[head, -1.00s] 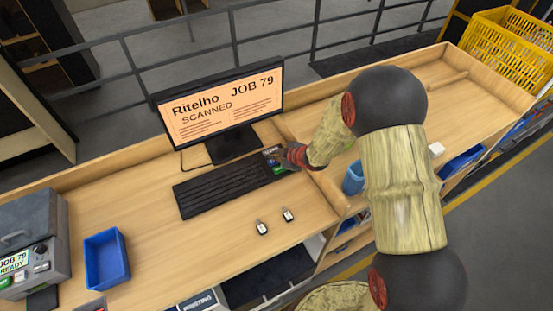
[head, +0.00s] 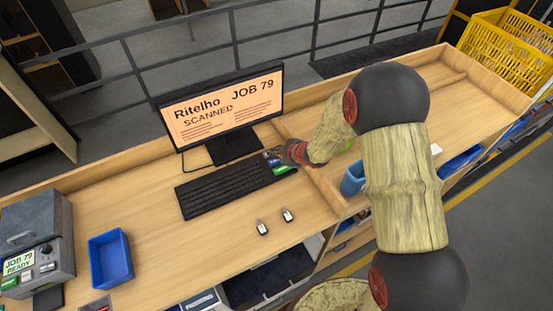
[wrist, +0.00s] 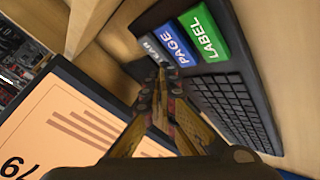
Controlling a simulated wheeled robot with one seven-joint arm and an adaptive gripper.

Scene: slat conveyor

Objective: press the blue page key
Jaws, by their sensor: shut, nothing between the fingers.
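The blue key marked PAGE (wrist: 174,44) is on a dark key block beside the keyboard. In the wrist view it lies between the green LABEL key (wrist: 203,33) and a grey key (wrist: 153,50) whose lettering is partly covered. My gripper (wrist: 158,78) is shut and empty, its fingertips just short of the blue key and nearer the grey key in the picture. Whether the tips touch anything I cannot tell. In the head view the blue key (head: 272,157) shows just left of my gripper (head: 286,152). The monitor (head: 222,107) reads "Ritelho JOB 79 SCANNED".
The black keyboard (head: 225,190) adjoins the key block. Two small tags (head: 287,214) lie in front of it. A blue tray (head: 110,258) and a grey machine (head: 35,240) reading "JOB 79 READY" stand at left. A blue cup (head: 353,180) stands right of my gripper.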

